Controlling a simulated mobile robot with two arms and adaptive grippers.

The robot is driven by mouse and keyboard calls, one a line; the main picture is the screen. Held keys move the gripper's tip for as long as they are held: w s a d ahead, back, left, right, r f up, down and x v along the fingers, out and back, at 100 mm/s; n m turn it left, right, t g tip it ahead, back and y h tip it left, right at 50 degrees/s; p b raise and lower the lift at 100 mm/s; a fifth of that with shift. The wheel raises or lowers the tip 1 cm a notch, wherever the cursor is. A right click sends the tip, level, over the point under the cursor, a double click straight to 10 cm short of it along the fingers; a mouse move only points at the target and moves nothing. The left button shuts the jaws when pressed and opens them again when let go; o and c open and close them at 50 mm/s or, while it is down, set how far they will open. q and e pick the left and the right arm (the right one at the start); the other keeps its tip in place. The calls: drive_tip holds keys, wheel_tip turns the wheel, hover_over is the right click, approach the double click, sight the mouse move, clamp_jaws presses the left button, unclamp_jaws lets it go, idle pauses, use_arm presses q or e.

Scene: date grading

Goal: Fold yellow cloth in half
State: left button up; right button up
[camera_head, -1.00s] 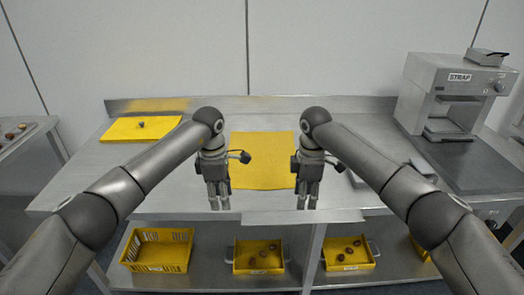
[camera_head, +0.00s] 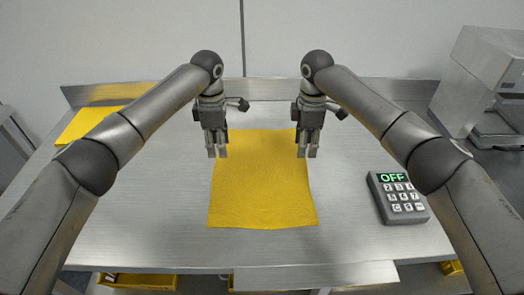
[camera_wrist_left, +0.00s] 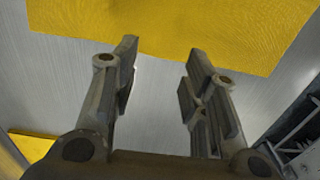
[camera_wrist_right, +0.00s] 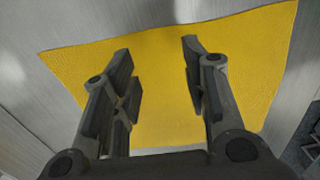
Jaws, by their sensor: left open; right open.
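The yellow cloth (camera_head: 261,190) lies flat and spread out on the steel table in the head view, roughly rectangular. My left gripper (camera_head: 217,153) is open and empty near the cloth's left side, toward its far end. My right gripper (camera_head: 307,153) is open and empty near its right side, toward the far end. The cloth also shows in the left wrist view (camera_wrist_left: 190,25), beyond the open fingers, and in the right wrist view (camera_wrist_right: 165,90), behind and between the fingers. I cannot tell the exact height of either gripper above it.
A keypad device reading OFF (camera_head: 398,198) sits on the table right of the cloth. A yellow board (camera_head: 88,124) lies at the far left, partly behind my left arm. A grey machine (camera_head: 480,85) stands at the back right. The steel table (camera_head: 150,220) is bare around the cloth.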

sight(222, 169)
use_arm(q)
drive_tip(key=shift+s+f, duration=0.2)
drive_tip(key=shift+f, duration=3.55)
use_arm(e)
drive_tip(key=shift+s+f, duration=0.2)
drive_tip(key=shift+f, duration=3.55)
use_arm(q)
drive_tip(key=shift+f, duration=0.2)
use_arm(e)
drive_tip(key=shift+f, duration=0.2)
use_arm(q)
drive_tip(key=shift+f, duration=0.1)
clamp_jaws()
use_arm(e)
clamp_jaws()
drive_tip(key=shift+r, duration=0.1)
